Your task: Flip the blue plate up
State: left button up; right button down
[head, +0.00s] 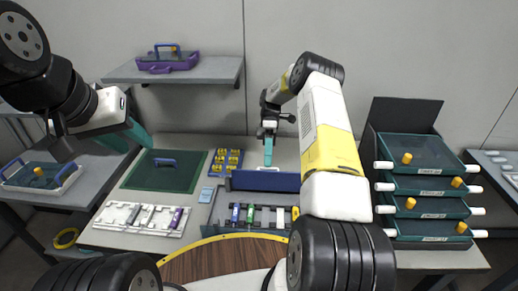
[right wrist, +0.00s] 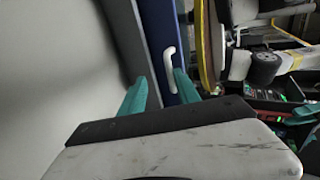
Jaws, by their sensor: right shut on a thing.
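The blue plate (head: 240,181) is a long dark-blue panel at the back of the splicing station on the table, its broad face towards me. It looks raised on edge; its exact tilt is hard to tell. Its white handle (head: 262,169) is at its top edge and also shows in the right wrist view (right wrist: 169,60). My right gripper (head: 268,153) points down at the handle and is shut on the plate there; the fingers (right wrist: 160,92) flank its edge in the wrist view. My left gripper (head: 137,133) hangs above the table's left side; its opening is hidden.
A green mat (head: 185,179), a yellow-block tray (head: 227,162) and a white rack (head: 137,222) lie left on the table. Colored tools (head: 250,213) stand before the plate. Stacked green trays (head: 420,187) stand right. A shelf (head: 120,73) is on the back wall.

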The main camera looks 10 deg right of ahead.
jog(key=shift+s+d+f, duration=0.15)
jog(key=shift+s+f, duration=0.05)
jog(key=shift+f, duration=0.75)
jog(key=c, duration=1.5)
grip_release()
jog(key=shift+w, duration=0.1)
jog(key=shift+r, duration=0.1)
